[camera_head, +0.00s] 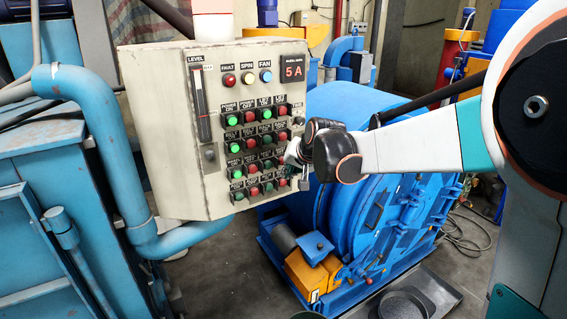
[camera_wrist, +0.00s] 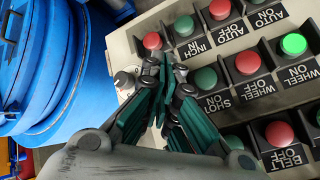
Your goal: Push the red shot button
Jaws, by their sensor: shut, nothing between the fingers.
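A cream control panel (camera_head: 168,130) carries rows of red and green buttons. In the wrist view the panel is upside down. A dark green button (camera_wrist: 205,78) sits above a label that reads SHOT ON. No red shot button can be made out there; my fingers cover the spot beside the green one. A red button (camera_wrist: 152,41) shows just beyond my fingertips, its label hidden. My gripper (camera_wrist: 163,66) is shut and empty, its tips close to the panel face; contact cannot be told. In the head view my gripper (camera_head: 292,153) is at the panel's right edge.
A blue drum machine (camera_head: 350,205) stands behind, right of the panel. A blue pipe (camera_head: 105,130) runs on the left.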

